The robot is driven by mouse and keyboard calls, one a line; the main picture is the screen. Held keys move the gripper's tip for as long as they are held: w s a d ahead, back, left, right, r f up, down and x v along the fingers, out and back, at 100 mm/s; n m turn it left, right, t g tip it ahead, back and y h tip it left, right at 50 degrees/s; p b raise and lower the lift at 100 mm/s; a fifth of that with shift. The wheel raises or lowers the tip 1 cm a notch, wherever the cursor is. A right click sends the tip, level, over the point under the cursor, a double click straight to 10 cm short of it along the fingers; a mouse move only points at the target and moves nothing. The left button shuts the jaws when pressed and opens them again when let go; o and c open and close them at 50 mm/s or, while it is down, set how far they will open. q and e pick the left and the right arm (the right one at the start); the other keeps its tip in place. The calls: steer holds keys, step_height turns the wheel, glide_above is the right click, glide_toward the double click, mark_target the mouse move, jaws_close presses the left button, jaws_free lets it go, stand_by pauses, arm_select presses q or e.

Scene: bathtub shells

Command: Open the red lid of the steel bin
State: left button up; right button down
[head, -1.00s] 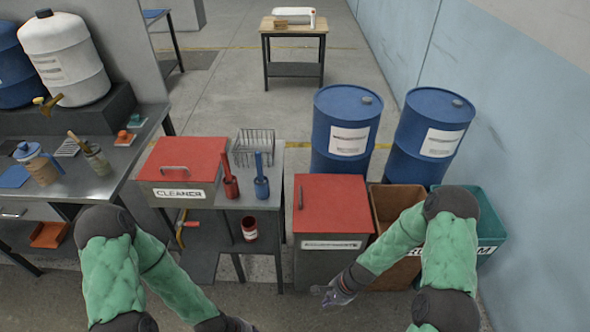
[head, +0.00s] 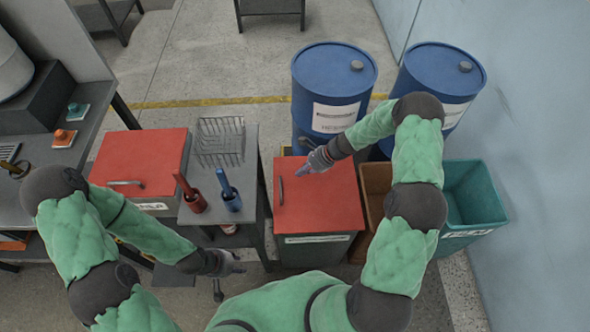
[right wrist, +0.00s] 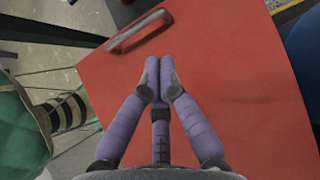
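The steel bin (head: 310,252) stands on the floor at the centre, its red lid (head: 325,205) lying closed. A metal handle (head: 281,191) runs along the lid's left side. In the right wrist view the lid (right wrist: 240,80) fills most of the picture, with the handle (right wrist: 140,31) beyond the fingertips. My right gripper (head: 301,171) is over the lid's far left part, close to the handle but apart from it. In the wrist view its fingertips (right wrist: 158,78) are together with nothing between them. My left gripper (head: 236,263) is low, left of the bin; its fingers are too small to judge.
A red-lidded CLEANER box (head: 140,165), a wire basket (head: 220,140), and red (head: 190,197) and blue (head: 229,195) tools stand on the bench left of the bin. Blue drums (head: 330,90) stand behind. A brown bin (head: 376,180) and teal bin (head: 475,195) are at right.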

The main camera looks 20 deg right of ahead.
mark_target(287, 185)
arm_select(q)
step_height(287, 185, down, 3)
steer(key=shift+r+b, duration=0.15)
steer(key=shift+b, duration=1.05)
arm_select(e)
steer(key=x, duration=0.8)
steer(key=shift+a+f, duration=0.25)
steer(key=shift+f, duration=0.05)
